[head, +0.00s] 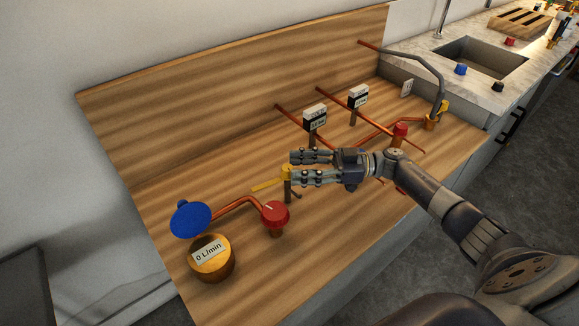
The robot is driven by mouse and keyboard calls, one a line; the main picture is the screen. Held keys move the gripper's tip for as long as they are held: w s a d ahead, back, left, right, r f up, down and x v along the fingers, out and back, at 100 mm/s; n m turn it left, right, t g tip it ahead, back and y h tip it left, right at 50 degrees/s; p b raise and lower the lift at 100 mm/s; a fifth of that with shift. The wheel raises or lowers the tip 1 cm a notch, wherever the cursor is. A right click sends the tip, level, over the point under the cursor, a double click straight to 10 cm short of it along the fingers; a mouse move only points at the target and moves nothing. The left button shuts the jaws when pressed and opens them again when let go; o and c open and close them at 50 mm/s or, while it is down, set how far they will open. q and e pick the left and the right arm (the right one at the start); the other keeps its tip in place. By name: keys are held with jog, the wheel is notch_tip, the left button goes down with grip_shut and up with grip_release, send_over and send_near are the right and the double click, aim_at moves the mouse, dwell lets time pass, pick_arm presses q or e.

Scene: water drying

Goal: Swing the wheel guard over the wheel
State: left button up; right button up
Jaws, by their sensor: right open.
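A red wheel (275,215) stands on a short stem at the front left of the wooden bench. A blue disc (191,218) sits to its left at the end of a copper pipe. I cannot tell for certain which part is the wheel guard. A yellow bar (268,187) reaches left from a post with a yellow top (287,171), behind the red wheel. My right gripper (292,167) is open and points left, with its fingertips at the yellow top. I cannot tell whether they touch it. My left gripper is not in view.
A round wooden gauge (212,260) reading 0 L/min stands below the blue disc. Two small display boxes (315,117) (358,97), copper pipes and another red wheel (400,131) stand beyond my right gripper. A sink (480,58) is at the back right. The bench's left rear is clear.

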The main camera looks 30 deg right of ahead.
jog(key=v, duration=0.8)
jog(key=shift+d, duration=0.3)
jog(key=shift+s, duration=0.15)
